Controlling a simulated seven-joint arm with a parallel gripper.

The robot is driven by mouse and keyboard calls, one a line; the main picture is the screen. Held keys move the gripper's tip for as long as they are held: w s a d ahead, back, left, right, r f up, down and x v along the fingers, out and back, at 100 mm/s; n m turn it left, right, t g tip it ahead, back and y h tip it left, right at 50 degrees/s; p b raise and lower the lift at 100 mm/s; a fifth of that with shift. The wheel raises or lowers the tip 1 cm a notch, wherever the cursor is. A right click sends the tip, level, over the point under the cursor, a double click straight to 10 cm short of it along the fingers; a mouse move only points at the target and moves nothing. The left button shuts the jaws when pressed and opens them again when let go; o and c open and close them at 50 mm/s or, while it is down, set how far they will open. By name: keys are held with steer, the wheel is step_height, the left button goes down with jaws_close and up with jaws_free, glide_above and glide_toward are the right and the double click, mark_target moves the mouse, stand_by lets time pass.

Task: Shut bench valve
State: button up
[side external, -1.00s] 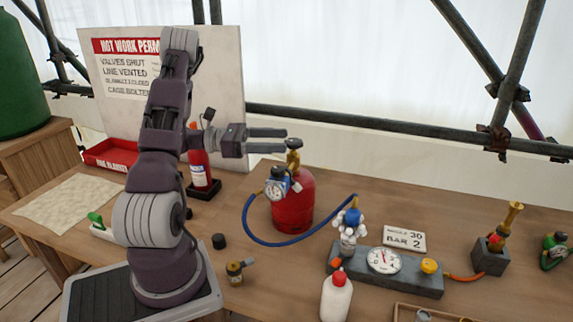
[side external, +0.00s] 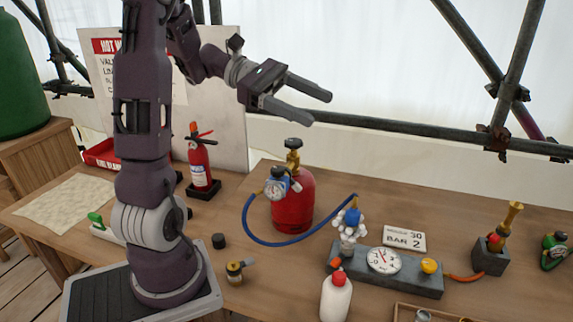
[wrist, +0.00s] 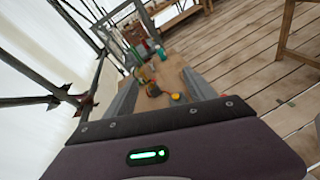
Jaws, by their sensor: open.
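A grey bench block (side external: 420,282) carries a round dial gauge (side external: 384,261), a yellow knob (side external: 429,266) and a valve with a blue cap and pale lobed wheel (side external: 347,232) at its left end. I cannot tell from its look whether that valve is open or shut. A blue hose (side external: 262,240) runs from it to the regulator (side external: 276,188) on a red cylinder (side external: 294,205), which has a dark-topped brass valve (side external: 293,145). My gripper (side external: 319,107) is open and empty, above and slightly right of the cylinder, touching nothing. In the wrist view, bench items look small and far off between the fingers.
A white bottle with a red cap (side external: 336,300) stands in front of the block. A brass torch (side external: 511,217) stands in a holder at right. A fire extinguisher (side external: 199,158) stands left of the cylinder. Scaffold bars (side external: 400,125) cross behind the bench.

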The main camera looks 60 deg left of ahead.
steer(key=s+d+f+m+g+y, duration=0.3)
steer(key=s+d+m+g+y, duration=0.3)
steer(key=s+d+m, duration=0.5)
steer(key=d+m+g, duration=0.1)
steer(key=d+m, duration=0.1)
steer(key=d, duration=0.1)
steer(key=shift+s+g, duration=0.25)
steer(key=shift+g, duration=0.05)
steer(key=s+a+f+m+t+y, duration=0.2)
steer(key=m+y, duration=0.4)
steer(key=m, duration=0.3)
steer(key=s+f+t, duration=0.1)
steer(key=s+t, duration=0.1)
steer(key=shift+s+f, duration=0.3)
steer(key=shift+s, duration=0.05)
